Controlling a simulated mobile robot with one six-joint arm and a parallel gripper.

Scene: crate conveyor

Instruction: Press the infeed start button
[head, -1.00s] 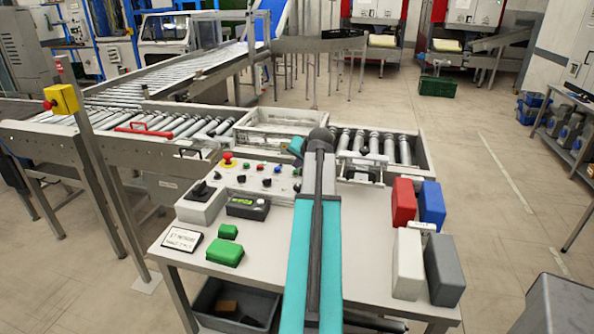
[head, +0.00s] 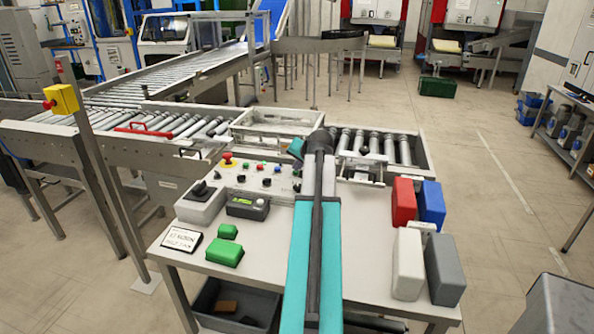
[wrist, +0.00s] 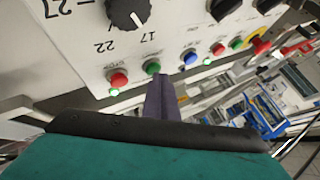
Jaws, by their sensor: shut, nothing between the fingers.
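The sloped control panel (head: 220,172) stands at the back of the table, with small coloured buttons, dark knobs and a red emergency stop. In the wrist view, a row on the panel holds a red button (wrist: 118,79), a green button (wrist: 152,67), a blue button (wrist: 190,57), and another red (wrist: 218,48) and green (wrist: 236,43) pair. I cannot read which one is the infeed start. My gripper (wrist: 160,82) is shut and empty. Its tips appear just below the first green button; I cannot tell whether they touch. In the head view my arm hides the fingertips.
A black knob (wrist: 128,10) sits above the buttons. Green lamps glow below the row. On the table (head: 270,235) are green blocks (head: 225,252) at left and red, blue, white and grey blocks (head: 445,270) at right. A roller conveyor (head: 380,145) lies behind.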

